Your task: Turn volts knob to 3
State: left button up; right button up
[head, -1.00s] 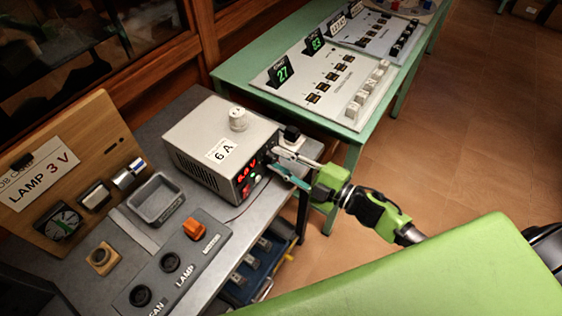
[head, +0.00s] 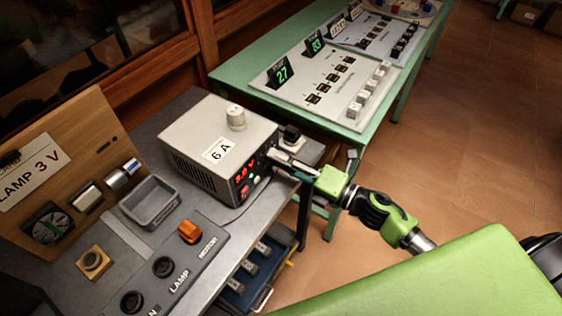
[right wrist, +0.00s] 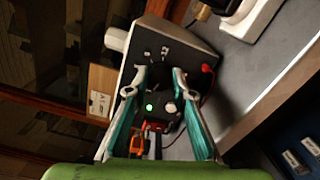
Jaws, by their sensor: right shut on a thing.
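The grey power supply (head: 188,140) stands on the bench, with a "6 A" label (head: 218,150) on its top. Its red display (head: 243,173) appears to read 3.0 V. My right gripper (head: 275,158) is at the front panel, shut on the volts knob, which its fingers hide in the head view. In the right wrist view, the fingers (right wrist: 160,72) reach to the panel on both sides of a dark gap, and the knob is hard to make out. A green light (right wrist: 148,107) glows on the panel. My left gripper is not in view.
A white knob (head: 236,117) sits on top of the supply. A "LAMP 3 V" sign (head: 30,172) hangs on a wooden board at the left. A grey tray (head: 150,203) and an orange switch (head: 190,231) are in front. A green table (head: 235,72) with panels stands behind.

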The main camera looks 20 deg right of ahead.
jog(key=shift+n, duration=0.4)
jog(key=o, duration=1.1)
jog(key=v, duration=1.2)
